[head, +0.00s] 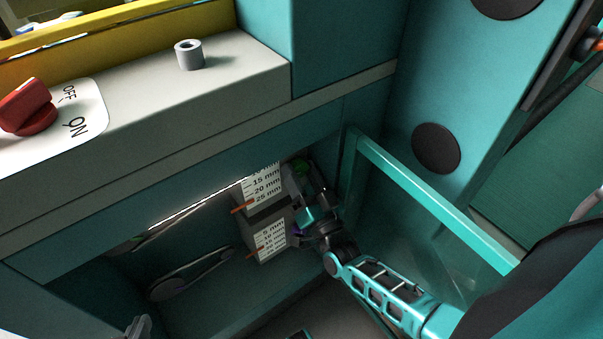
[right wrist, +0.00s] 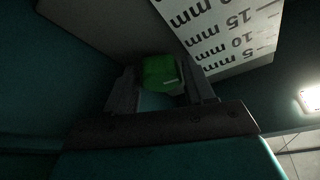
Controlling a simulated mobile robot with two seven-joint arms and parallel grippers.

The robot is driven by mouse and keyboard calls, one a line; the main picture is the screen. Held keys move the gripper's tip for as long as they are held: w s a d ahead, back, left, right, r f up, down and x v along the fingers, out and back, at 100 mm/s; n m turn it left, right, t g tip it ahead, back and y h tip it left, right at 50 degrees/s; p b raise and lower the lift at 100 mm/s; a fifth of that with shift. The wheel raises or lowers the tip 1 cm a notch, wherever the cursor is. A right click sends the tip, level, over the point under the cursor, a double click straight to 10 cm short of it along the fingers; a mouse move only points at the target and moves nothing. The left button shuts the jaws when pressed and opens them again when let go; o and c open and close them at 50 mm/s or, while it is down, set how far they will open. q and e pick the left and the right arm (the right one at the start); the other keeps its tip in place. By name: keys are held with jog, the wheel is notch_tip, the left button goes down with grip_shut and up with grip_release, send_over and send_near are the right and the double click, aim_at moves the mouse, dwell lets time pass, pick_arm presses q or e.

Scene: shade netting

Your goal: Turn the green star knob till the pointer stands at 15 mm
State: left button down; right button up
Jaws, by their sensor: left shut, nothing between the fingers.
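The green star knob (head: 302,167) sits at the right of the upper white scale (head: 262,186), which shows 15, 20 and 25 mm. An orange pointer (head: 241,208) stands at the lower end of that scale, close to the 25 mm mark. My right gripper (head: 307,190) is at the knob. In the right wrist view the knob (right wrist: 162,73) fills the gap between its two fingers, which look shut on it. My left gripper (head: 139,327) is partly in view at the bottom left, shut and empty, away from the knob.
A lower scale (head: 271,242) has its own orange pointer (head: 256,251) and a purple knob (head: 297,229) beside it. A teal frame (head: 430,205) stands right of my arm. A ledge above holds a red switch (head: 27,106) and a grey cylinder (head: 189,54).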

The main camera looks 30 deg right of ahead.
jog(key=c, duration=0.7)
jog(key=shift+m, duration=0.4)
